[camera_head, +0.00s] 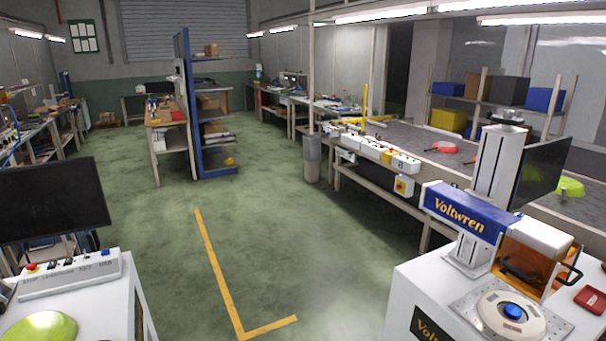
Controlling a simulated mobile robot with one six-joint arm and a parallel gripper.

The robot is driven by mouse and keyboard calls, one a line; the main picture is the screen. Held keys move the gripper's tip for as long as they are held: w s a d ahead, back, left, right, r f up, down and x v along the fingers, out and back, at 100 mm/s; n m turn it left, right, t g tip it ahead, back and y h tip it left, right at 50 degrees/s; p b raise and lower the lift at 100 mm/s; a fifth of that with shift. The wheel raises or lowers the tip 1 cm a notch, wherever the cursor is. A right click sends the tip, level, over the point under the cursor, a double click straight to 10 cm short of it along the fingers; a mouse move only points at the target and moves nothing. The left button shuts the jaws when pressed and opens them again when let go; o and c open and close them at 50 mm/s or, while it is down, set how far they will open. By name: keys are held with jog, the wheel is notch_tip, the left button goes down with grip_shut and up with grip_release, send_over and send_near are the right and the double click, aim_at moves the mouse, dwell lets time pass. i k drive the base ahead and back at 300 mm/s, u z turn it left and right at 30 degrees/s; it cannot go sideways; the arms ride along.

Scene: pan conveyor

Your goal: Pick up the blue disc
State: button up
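A small blue disc (513,311) sits in the middle of a round white fixture (487,313) at the bottom right. The disc's top is uncovered in this view. My gripper does not show in this view, so its place and state are not visible.
The machine's column, orange guard (520,262) and black handle stand just behind the fixture. A white cabinet at the left bears a control box (70,275) and a green round item (40,327). A long bench (440,168) holds pans. Green floor between is clear.

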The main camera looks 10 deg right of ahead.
aim_at(513, 312)
jog(key=k, duration=1.35)
jog(key=z, duration=0.25)
jog(key=i, duration=0.45)
jog(key=z, duration=0.85)
jog(key=i, duration=0.8)
jog(key=z, duration=0.3)
